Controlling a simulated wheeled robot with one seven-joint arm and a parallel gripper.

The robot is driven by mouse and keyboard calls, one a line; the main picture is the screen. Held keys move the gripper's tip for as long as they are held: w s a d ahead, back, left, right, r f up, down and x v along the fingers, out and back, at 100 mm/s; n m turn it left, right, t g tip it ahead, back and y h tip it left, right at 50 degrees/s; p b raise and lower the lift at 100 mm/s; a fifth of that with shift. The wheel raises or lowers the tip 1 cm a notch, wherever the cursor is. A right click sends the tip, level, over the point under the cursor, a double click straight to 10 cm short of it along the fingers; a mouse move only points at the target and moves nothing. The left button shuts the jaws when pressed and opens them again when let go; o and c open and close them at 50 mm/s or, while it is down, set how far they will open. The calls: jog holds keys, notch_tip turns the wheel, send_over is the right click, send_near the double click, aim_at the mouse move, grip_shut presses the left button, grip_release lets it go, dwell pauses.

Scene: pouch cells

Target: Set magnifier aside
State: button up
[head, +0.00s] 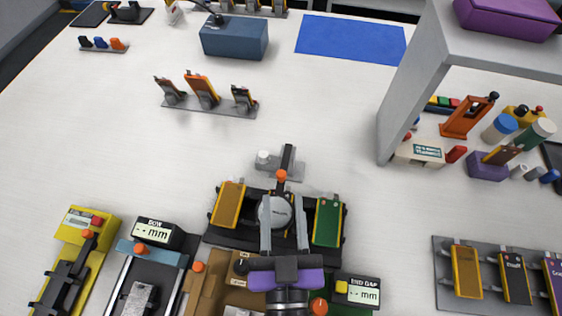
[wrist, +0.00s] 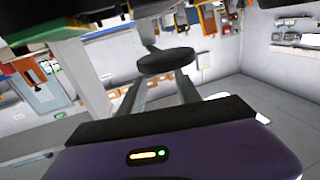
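The magnifier has a round grey head (head: 275,212) and a dark arm with an orange knob (head: 281,175). The arm leads to a grey stand (head: 268,163) behind the dark fixture. The head hangs over the fixture's middle, between an orange cell and a green cell. My gripper (head: 284,205) reaches in from the front with its two fingers apart, close to the head. The wrist view shows the head as a dark disc (wrist: 166,59) at or just past the spread fingertips (wrist: 163,82). I cannot tell whether the fingers touch it.
The black fixture (head: 215,236) holds the orange cell (head: 230,204) and the green cell (head: 328,222). Gauges stand at front left, and an END GAP display (head: 358,292) at front right. A grey shelf (head: 407,100) rises at right. The white table behind the stand is largely clear.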

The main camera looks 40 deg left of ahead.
aim_at(282, 179)
jog(key=p+x, duration=0.1)
jog(key=x, duration=0.6)
jog(key=shift+a, duration=0.1)
jog(key=shift+c, duration=0.4)
grip_shut()
dwell(0.9)
